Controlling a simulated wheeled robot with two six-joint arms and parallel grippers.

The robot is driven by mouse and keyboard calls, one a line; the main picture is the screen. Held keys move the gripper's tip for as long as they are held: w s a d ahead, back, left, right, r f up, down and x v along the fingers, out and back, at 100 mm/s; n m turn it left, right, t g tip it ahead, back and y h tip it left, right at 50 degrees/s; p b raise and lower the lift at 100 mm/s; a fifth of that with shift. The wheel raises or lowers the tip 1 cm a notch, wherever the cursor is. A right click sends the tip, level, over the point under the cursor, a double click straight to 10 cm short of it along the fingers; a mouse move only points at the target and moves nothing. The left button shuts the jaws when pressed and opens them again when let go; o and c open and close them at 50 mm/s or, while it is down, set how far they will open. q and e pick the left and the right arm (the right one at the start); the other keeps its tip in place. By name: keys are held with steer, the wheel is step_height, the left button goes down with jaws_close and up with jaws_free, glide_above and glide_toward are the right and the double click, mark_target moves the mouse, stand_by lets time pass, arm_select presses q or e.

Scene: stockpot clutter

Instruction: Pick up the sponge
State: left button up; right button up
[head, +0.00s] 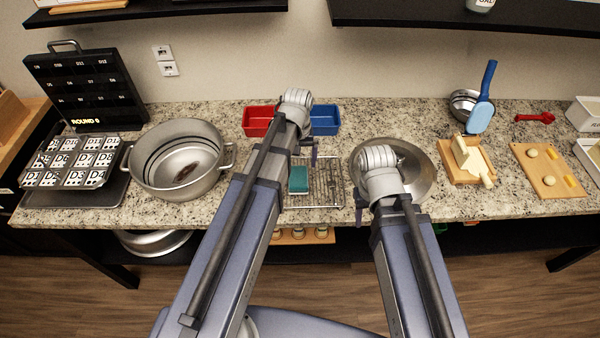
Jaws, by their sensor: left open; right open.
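The sponge (298,181) is a teal-green block with a paler lower edge, lying on a wire rack (327,186) in the middle of the counter. My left gripper (304,154) is open and shows just beyond the sponge in the picture, partly hidden by its own arm. I cannot tell its height above the rack. My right gripper (363,204) is open, to the right of the rack and in front of a metal bowl (425,180). Its fingers are mostly hidden by its arm.
A large stockpot (180,132) stands left of the rack. Red (257,120) and blue (325,119) bins sit behind it. A cutting board (468,175) with a pale block lies to the right.

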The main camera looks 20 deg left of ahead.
mark_target(298, 176)
arm_select(q)
steer(key=shift+s+f+b, duration=0.15)
steer(key=shift+f+b, duration=1.1)
steer(key=shift+f, duration=0.05)
step_height(298, 176, down, 5)
steer(key=b, duration=0.5)
steer(key=shift+f, duration=0.15)
steer(key=shift+c, duration=0.2)
steer(key=c, duration=1.2)
